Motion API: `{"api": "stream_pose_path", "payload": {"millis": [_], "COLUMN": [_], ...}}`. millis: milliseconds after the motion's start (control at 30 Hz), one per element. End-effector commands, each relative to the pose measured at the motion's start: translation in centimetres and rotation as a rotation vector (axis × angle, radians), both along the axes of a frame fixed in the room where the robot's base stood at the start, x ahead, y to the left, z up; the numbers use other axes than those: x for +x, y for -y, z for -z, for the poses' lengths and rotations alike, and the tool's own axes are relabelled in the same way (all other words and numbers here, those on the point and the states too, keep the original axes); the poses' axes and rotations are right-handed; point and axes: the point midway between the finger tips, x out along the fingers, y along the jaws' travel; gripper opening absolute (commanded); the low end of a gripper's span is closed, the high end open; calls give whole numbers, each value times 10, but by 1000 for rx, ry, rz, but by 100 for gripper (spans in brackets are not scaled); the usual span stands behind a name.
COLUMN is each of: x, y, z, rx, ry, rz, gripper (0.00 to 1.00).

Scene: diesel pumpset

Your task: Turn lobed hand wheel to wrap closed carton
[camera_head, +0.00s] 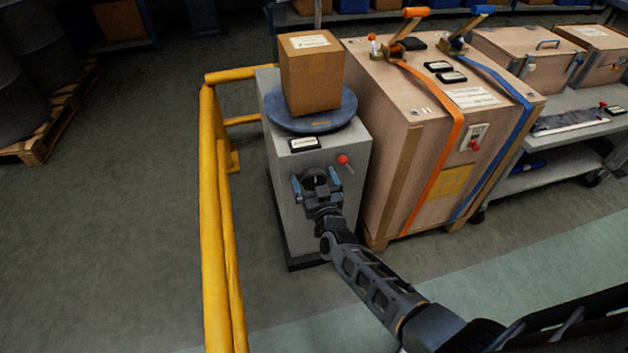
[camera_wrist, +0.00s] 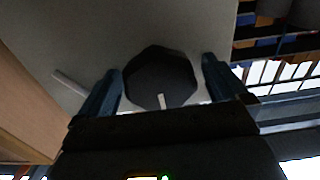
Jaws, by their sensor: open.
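A closed brown carton (camera_head: 311,75) stands upright on the blue round turntable (camera_head: 335,117) on top of a grey cabinet (camera_head: 350,155). The dark lobed hand wheel (camera_wrist: 160,78) is on the cabinet's front face, and its rim looks many-sided in the wrist view. In the head view the wheel (camera_head: 314,176) is partly covered by my gripper. My gripper (camera_head: 316,181) is open, with one blue finger on each side of the wheel. In the wrist view the wheel lies between the fingertips, with a visible gap on the right; contact on the left is unclear.
A red-knobbed lever (camera_head: 344,161) sticks out of the cabinet close to the wheel. A yellow rail (camera_head: 209,200) stands to the left. A large strapped wooden crate (camera_head: 400,150) stands close on the right. Open floor (camera_head: 110,240) lies beyond the rail on the left.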

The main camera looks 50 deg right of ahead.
Motion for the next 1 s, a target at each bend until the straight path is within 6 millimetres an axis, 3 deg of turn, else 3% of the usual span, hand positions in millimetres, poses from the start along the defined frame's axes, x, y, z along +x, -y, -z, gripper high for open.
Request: {"api": "stream_pose_path", "payload": {"millis": [100,633,1000], "x": [0,-1,-1], "y": [0,0,0], "z": [0,0,1], "rx": [0,1,50], "ry": [0,1,34], "rz": [0,0,2], "gripper": [99,48,47]}}
